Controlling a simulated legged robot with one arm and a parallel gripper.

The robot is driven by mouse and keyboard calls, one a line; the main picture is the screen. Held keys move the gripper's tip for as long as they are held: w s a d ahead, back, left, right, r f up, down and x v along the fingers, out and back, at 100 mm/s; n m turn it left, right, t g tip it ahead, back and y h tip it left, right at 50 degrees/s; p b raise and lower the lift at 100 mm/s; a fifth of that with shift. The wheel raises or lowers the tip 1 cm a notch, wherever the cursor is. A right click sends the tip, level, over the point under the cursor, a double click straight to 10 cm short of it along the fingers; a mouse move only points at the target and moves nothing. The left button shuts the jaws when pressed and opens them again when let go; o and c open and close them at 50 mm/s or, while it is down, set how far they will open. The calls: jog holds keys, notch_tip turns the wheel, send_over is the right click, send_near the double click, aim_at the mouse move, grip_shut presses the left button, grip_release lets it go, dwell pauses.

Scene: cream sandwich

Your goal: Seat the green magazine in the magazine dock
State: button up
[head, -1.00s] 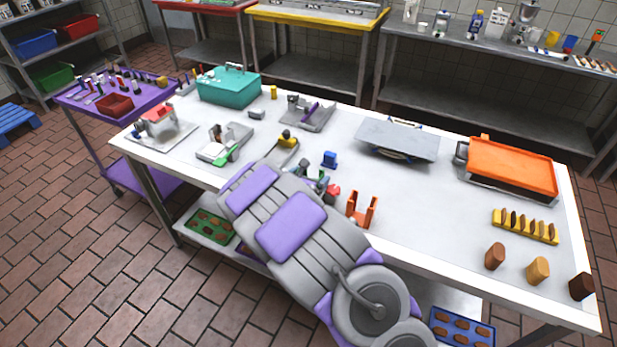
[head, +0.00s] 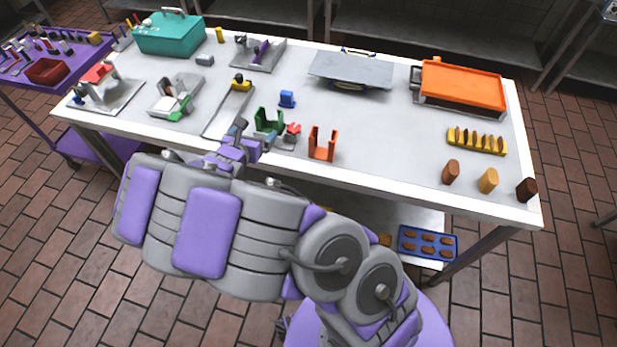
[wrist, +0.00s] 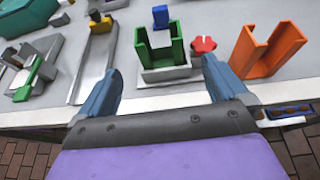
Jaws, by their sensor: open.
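The green magazine (head: 268,122) is an upright, U-shaped holder near the front edge of the table. In the wrist view the green magazine (wrist: 143,55) stands on a pale grey base (wrist: 166,75), which looks like the dock; I cannot tell how deep it sits. My gripper (wrist: 162,72) is open and empty. Its two blue-grey fingers are spread wide on the near side of the magazine, one toward each side, with nothing between them. In the head view my gripper (head: 238,138) is just left of and in front of the magazine.
An orange U-shaped holder (head: 322,145) and a small red piece (head: 293,130) stand right of the magazine. A blue block (head: 287,99) is behind it. A long grey tray with a yellow piece (head: 240,85) lies left. The table middle is mostly clear.

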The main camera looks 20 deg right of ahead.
jog(key=s+d+r+m+g+h, duration=0.2)
jog(key=s+d+r+m, duration=0.1)
jog(key=d+r+m, duration=0.25)
jog(key=s+d+r+m+g+h, duration=0.25)
jog(key=d+r+m, duration=0.2)
jog(key=d, duration=0.25)
jog(key=s+d+r+m+g, duration=0.4)
jog(key=s+d+m, duration=0.35)
jog(key=s, duration=0.35)
jog(key=s+d+m+g+y, duration=0.1)
jog(key=s+m+g+y, duration=0.25)
jog(key=s, duration=0.55)
jog(key=s+a+m+g+y, duration=0.1)
jog(key=s+a+m+y, duration=0.7)
jog(key=s+a, duration=0.6)
jog(key=s, duration=0.3)
jog(key=shift+s+y, duration=0.15)
jog(key=shift+y, duration=0.25)
jog(key=shift+a, duration=0.1)
jog(key=shift+c, duration=0.5)
